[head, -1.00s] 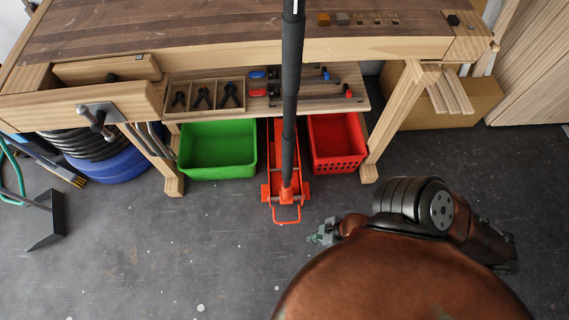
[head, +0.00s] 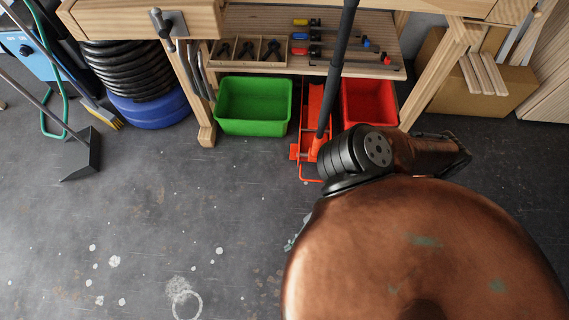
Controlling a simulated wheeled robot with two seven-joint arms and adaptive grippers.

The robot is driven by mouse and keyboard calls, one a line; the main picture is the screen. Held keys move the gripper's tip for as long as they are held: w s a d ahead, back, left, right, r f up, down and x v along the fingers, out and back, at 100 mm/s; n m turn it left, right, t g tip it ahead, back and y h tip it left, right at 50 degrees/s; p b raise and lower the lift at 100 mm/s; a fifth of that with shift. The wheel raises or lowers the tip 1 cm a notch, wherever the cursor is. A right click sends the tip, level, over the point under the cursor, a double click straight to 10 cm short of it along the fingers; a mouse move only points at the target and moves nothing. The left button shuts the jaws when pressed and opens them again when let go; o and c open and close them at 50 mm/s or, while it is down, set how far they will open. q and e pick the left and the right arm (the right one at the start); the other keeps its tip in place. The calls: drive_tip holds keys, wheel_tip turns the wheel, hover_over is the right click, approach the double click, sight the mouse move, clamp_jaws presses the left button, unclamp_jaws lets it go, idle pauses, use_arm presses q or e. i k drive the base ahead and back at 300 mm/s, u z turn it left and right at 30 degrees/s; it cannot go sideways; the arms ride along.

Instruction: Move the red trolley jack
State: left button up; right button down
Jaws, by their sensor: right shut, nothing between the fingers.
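The red trolley jack (head: 314,98) stands on the floor under the workbench, between a green bin and a red bin. Its long black handle (head: 338,68) rises past the bench front and runs out of the top of the view. Its near end, with a red wire loop, points toward me; my right arm partly covers it. My left gripper is not in view.
The green bin (head: 253,106) and red bin (head: 369,102) closely flank the jack. The wooden workbench (head: 144,18) has legs and a shelf with clamps. A blue drum (head: 150,105) and a dark dustpan (head: 82,155) are at left, a cardboard box (head: 484,95) at right. The front-left floor is clear.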

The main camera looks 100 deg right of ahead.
sight(309, 115)
drive_tip(key=u, duration=0.5)
drive_tip(key=i, duration=0.8)
drive_tip(key=z, duration=3.5)
